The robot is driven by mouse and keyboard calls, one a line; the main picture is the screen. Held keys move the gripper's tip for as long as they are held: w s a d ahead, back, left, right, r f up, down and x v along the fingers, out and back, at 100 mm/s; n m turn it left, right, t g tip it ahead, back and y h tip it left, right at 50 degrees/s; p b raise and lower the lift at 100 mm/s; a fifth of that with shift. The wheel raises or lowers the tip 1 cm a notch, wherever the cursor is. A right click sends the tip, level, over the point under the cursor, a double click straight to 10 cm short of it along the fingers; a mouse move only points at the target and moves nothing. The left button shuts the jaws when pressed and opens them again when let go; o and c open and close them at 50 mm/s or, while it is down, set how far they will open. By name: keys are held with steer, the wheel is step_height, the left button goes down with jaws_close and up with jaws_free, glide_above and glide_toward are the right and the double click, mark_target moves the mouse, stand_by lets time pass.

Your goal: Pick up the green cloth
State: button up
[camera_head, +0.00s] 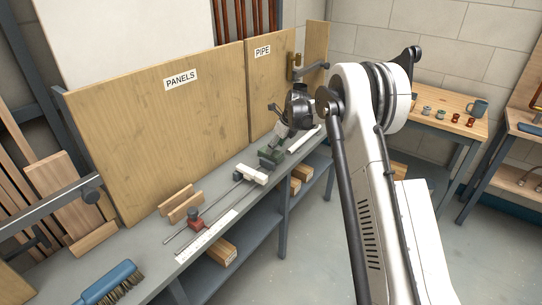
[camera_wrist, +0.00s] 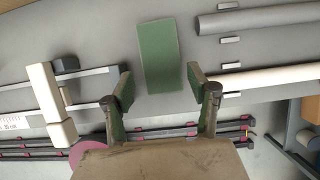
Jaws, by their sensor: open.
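The green cloth (camera_wrist: 158,55) shows in the wrist view as a flat, folded-looking green rectangle on the grey bench top (camera_wrist: 195,58). My gripper (camera_wrist: 160,82) is open, with one finger at each side of the picture's middle and nothing held. The cloth lies just beyond the fingertips, roughly centred between them; I cannot tell the height gap. In the head view a dark green shape (camera_head: 271,157) sits on the bench under my gripper (camera_head: 276,138), partly hidden by it.
A bar clamp with pale jaws (camera_wrist: 47,100) lies left of the cloth. A grey pipe (camera_wrist: 260,18) and a white pipe (camera_wrist: 265,78) lie to its right on small supports. Wooden boards (camera_head: 160,110) rise behind the bench. A blue brush (camera_head: 110,283) lies at the near end.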

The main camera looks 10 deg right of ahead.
steer(key=x, duration=0.4)
steer(key=shift+w+a+r, duration=0.1)
steer(key=shift+w+a, duration=0.1)
steer(key=shift+w, duration=0.15)
steer(key=shift+w+a+f, duration=0.1)
steer(key=shift+f, duration=0.3)
steer(key=shift+f+b, duration=0.25)
steer(key=shift+b, duration=0.25)
steer(key=c, duration=0.9)
steer(key=shift+r, duration=0.15)
steer(key=shift+c, duration=0.2)
steer(key=shift+r+p, duration=0.15)
steer(key=shift+p, duration=0.3)
step_height(320, 180, up, 4)
steer(key=shift+r, duration=0.15)
steer(key=s+a+r, duration=0.6)
steer(key=a, duration=0.3)
steer(key=shift+s+a+r+p, duration=0.25)
steer(key=shift+a+r+p, duration=0.05)
steer(key=shift+a, duration=0.05)
